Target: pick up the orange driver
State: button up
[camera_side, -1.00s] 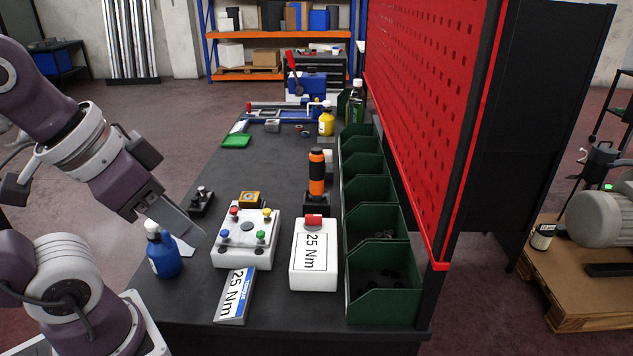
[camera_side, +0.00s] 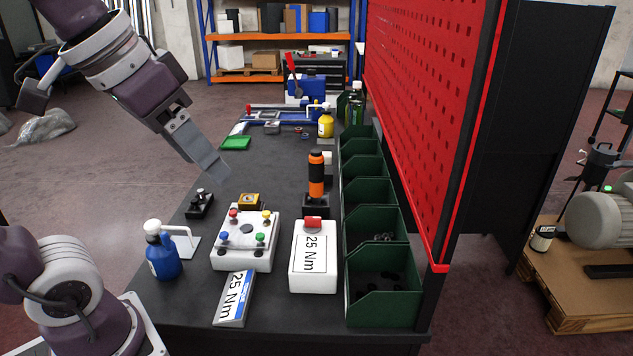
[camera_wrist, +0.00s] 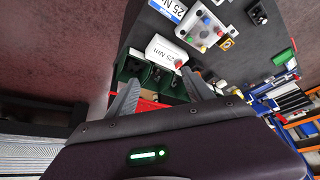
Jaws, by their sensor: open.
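The orange driver (camera_side: 316,175), orange with black bands, stands upright in a black holder (camera_side: 316,204) on the dark table, behind the white "25 Nm" box. My gripper (camera_side: 212,166) is in the air to the left of the driver, clearly apart from it, pointing down and to the right. Its fingers overlap in the side view. In the wrist view my gripper (camera_wrist: 160,78) has its two grey fingers spread with nothing held between them. I cannot clearly make out the driver in the wrist view; a finger may cover it.
Green bins (camera_side: 378,290) line the table's right side below the red perforated panel (camera_side: 430,110). The white 25 Nm box (camera_side: 313,275), a button box (camera_side: 245,250) and a blue bottle (camera_side: 162,255) stand in front. The middle of the table left of the driver is fairly clear.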

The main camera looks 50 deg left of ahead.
jog(key=w+a+r, duration=0.2)
jog(key=w+r, duration=0.1)
jog(key=w, duration=0.6)
jog(key=n+g, duration=0.1)
jog(key=n, duration=0.1)
send_over(314, 153)
notch_tip(314, 153, down, 7)
jog(key=shift+y, duration=0.3)
jog(key=f, duration=1.2)
jog(key=shift+s+d, duration=0.1)
jog(key=shift+s, duration=0.1)
jog(key=x, duration=0.7)
jog(key=shift+f, duration=0.1)
grip_shut()
